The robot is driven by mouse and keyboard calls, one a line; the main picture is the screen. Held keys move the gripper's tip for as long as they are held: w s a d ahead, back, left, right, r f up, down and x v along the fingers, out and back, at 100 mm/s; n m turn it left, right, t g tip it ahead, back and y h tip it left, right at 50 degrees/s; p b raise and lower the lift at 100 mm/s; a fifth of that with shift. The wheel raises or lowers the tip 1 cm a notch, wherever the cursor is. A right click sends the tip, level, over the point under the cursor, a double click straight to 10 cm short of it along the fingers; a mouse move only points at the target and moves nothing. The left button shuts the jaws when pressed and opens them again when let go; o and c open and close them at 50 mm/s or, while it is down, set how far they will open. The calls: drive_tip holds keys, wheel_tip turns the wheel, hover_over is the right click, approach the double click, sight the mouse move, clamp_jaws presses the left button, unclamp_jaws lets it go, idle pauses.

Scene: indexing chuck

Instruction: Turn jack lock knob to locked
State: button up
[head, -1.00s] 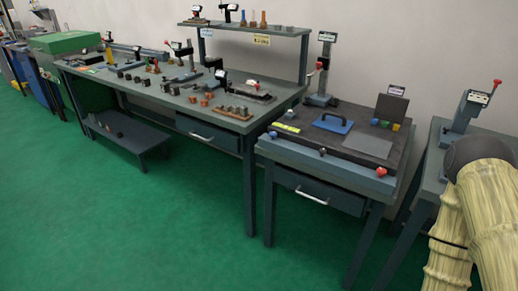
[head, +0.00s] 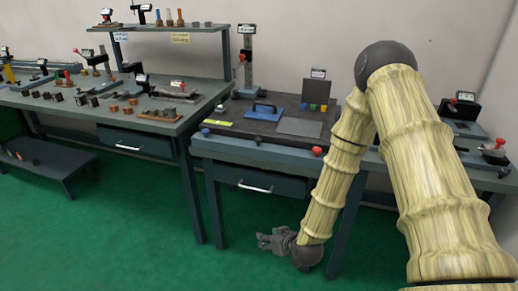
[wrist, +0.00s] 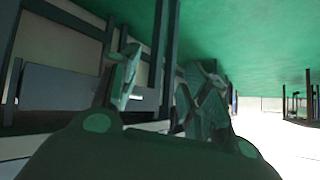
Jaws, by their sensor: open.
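No part is clearly marked as the jack lock knob, and I cannot tell which knob it is. A red knob (head: 318,150) sits on the front right edge of the middle bench. Another red knob (head: 242,57) is on the upright stand at that bench's back left. A third red knob (head: 500,142) is on a device on the right bench. My gripper (head: 262,240) hangs low before the middle bench, below its top and apart from all knobs. It is open and empty; its two fingers also show in the wrist view (wrist: 166,84).
Green floor (head: 130,240) in front is free.

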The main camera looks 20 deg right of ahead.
drive_tip(key=w+d+r+t+b, duration=0.1)
drive_tip(key=w+d+r+t, duration=0.25)
drive_tip(key=w+r, duration=0.6)
drive_tip(key=n+t+b, duration=0.1)
drive_tip(key=t+b, duration=0.1)
drive_tip(key=t, duration=0.2)
approach(260, 141)
drive_tip(key=shift+y, duration=0.3)
drive_tip(key=w, duration=0.3)
drive_tip(key=w+a, duration=0.1)
drive_tip(key=w, duration=0.2)
drive_tip(key=w+p, duration=0.1)
drive_tip(key=w, duration=0.2)
drive_tip(key=shift+w+a+f, duration=0.1)
drive_tip(key=shift+a+f, duration=0.15)
drive_tip(key=c, duration=1)
